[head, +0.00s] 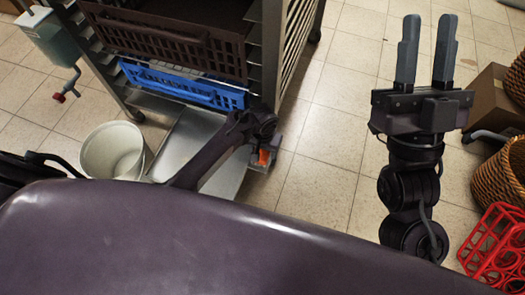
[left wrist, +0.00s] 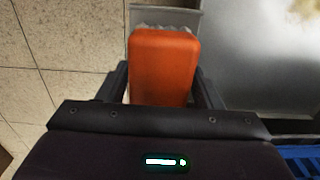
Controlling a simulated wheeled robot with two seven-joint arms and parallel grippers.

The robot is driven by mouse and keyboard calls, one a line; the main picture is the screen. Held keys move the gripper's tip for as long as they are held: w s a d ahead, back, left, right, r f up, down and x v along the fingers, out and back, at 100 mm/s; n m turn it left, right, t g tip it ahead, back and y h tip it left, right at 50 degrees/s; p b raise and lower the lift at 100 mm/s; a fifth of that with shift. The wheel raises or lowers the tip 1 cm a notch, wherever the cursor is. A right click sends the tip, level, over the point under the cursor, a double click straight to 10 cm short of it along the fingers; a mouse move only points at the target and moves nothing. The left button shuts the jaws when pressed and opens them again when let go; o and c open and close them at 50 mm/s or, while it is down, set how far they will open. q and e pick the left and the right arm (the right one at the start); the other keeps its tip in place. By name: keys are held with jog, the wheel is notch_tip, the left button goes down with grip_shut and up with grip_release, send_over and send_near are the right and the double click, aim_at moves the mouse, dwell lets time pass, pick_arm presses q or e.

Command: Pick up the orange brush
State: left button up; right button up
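The orange brush (left wrist: 163,66) fills the middle of the left wrist view, with a pale, bristle-like edge at its far end. In the head view only a small orange part (head: 264,157) shows below my left gripper (head: 268,140), beside the cart's low shelf. My left gripper (left wrist: 161,84) has its fingers apart, one on each side of the brush and close to it. Firm contact is not visible. My right gripper (head: 425,50) is open and empty, above the tiled floor at the right.
A rack with brown and blue crates (head: 180,84) stands at the upper left over a metal shelf (head: 188,140). A white bucket (head: 113,150) is left of my left arm. A cardboard box (head: 494,98), wicker baskets (head: 500,178) and a red crate (head: 497,250) line the right. Tiled floor between is clear.

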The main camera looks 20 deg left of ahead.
pick_arm(q)
jog(key=c, duration=0.7)
